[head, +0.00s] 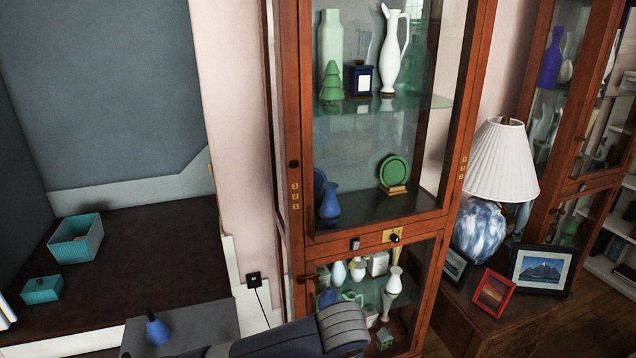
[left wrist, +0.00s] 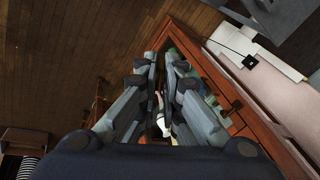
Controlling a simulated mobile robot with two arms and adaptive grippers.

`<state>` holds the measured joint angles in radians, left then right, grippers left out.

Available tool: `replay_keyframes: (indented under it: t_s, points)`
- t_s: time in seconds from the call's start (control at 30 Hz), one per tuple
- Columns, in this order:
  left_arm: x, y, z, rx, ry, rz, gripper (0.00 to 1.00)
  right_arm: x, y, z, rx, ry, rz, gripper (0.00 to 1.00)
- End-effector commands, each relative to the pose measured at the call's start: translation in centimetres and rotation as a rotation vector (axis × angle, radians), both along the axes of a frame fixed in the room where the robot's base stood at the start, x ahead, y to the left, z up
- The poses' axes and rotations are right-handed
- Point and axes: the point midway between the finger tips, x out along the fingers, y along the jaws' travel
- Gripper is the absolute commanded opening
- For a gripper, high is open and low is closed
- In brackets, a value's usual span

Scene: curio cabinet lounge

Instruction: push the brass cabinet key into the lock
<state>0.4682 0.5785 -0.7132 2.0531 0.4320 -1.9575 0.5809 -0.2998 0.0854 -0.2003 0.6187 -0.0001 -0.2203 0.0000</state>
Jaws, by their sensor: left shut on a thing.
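The wooden glass-fronted cabinet (head: 289,150) stands in the middle of the head view. A brass plate (head: 388,237) with a dark round spot sits on the rail between its upper and lower glass. A small grey piece (head: 355,243) is on the same rail, left of the plate. My left gripper (left wrist: 168,58) shows in the left wrist view, its fingers pointing towards the cabinet front. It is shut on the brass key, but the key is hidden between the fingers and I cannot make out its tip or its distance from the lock. My right gripper is not in view.
Vases and ornaments stand behind the glass. A lamp (head: 502,165) and framed pictures (head: 541,268) stand on a low wooden stand to the right. A blue vase (head: 157,331) is on a grey surface at lower left. Teal boxes (head: 76,240) lie on the dark surface behind it.

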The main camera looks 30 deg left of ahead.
Motion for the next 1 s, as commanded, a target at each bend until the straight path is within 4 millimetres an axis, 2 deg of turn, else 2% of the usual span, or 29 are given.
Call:
replay_keyframes:
  t_s: [0.13,0.5,0.67,0.77,1.0]
  points:
    - [3.1,1.3,2.0,0.097,-0.024,-0.061,0.0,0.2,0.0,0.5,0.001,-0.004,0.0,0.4]
    - [7.5,3.6,5.1,0.281,-0.077,-0.193,0.0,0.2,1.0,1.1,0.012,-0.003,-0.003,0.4]
    - [11.1,6.2,8.9,0.463,-0.162,-0.308,0.0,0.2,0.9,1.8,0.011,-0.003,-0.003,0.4]
    - [13.5,8.2,11.9,0.613,-0.24,-0.396,0.0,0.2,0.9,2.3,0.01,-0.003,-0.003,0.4]
    - [18.3,13.4,20.4,0.953,-0.459,-0.511,0.0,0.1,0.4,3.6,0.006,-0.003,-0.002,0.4]
